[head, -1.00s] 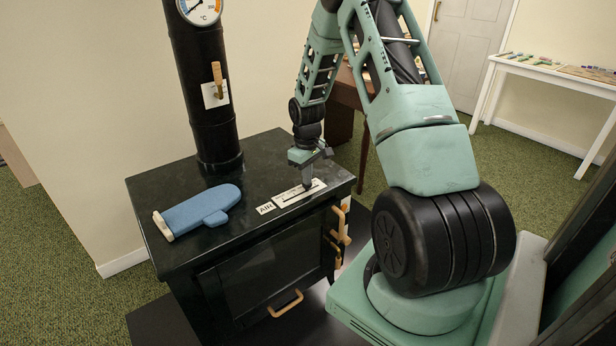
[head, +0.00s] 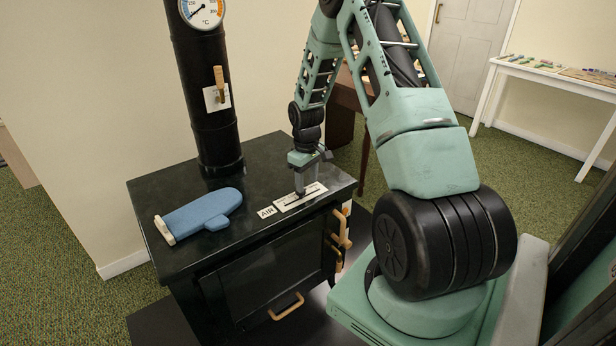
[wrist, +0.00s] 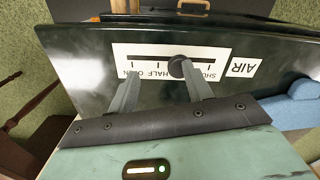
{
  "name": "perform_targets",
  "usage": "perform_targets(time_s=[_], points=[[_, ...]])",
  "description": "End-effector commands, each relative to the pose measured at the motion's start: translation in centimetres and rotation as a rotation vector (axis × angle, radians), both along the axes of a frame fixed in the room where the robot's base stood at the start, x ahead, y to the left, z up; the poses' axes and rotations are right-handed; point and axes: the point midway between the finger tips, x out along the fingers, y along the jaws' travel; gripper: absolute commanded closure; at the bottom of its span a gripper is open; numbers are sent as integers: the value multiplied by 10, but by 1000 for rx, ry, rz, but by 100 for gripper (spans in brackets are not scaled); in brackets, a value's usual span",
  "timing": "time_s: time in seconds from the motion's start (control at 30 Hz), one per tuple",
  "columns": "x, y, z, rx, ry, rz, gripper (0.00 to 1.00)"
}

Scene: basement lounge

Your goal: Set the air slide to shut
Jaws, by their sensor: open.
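The air slide is a pale plate with a dark slot (head: 313,194) on the stove top, beside an AIR label (head: 266,212). In the wrist view the plate (wrist: 120,50) appears upside down, lettered SHUT, HALF and OPEN, with SHUT nearest the AIR label (wrist: 243,67). Its round black knob (wrist: 179,67) sits between the HALF and SHUT markings. My gripper (head: 300,192) points down over the plate. In the wrist view my gripper (wrist: 160,82) is open, its fingers apart, with the knob close to the right fingertip. Contact cannot be told.
A blue oven mitt (head: 203,214) lies on the stove top (head: 255,170) to the left. The stovepipe (head: 205,120) rises behind, with a wooden-handled lever (head: 219,82) and a gauge (head: 203,10). Wooden handles (head: 340,230) stick out at the stove's front right.

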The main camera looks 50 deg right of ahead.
Motion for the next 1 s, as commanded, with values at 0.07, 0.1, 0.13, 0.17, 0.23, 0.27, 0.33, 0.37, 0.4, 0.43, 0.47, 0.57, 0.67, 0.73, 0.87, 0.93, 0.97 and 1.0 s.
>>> perform_targets(time_s=[0.07, 0.1, 0.13, 0.17, 0.23, 0.27, 0.33, 0.37, 0.4, 0.43, 0.47, 0.57, 0.67, 0.73, 0.87, 0.93, 0.97, 1.0], points=[[0, -1, 11, -1, -1, -1, 50], [0, -1, 14, -2, -1, -2, 50], [0, -1, 17, -2, -2, -2, 50], [0, -1, 19, -2, -2, -2, 50], [0, -2, 24, -2, -3, -3, 50], [-1, -2, 27, -2, -3, -3, 50], [-1, -2, 32, -1, -3, -3, 50], [-1, -2, 34, -1, -3, -3, 50], [-1, -3, 37, -1, -4, -3, 50], [-1, -3, 39, -1, -4, -3, 50], [-2, -3, 41, -1, -4, -4, 50], [-2, -4, 48, 0, -5, -4, 50], [-3, -5, 55, 1, -6, -4, 50], [-3, -5, 60, 1, -7, -4, 50], [-3, -5, 69, 1, -7, -3, 50], [-3, -5, 73, 1, -7, -3, 50], [-3, -6, 75, 1, -7, -3, 50], [-3, -6, 78, 1, -7, -3, 50]])
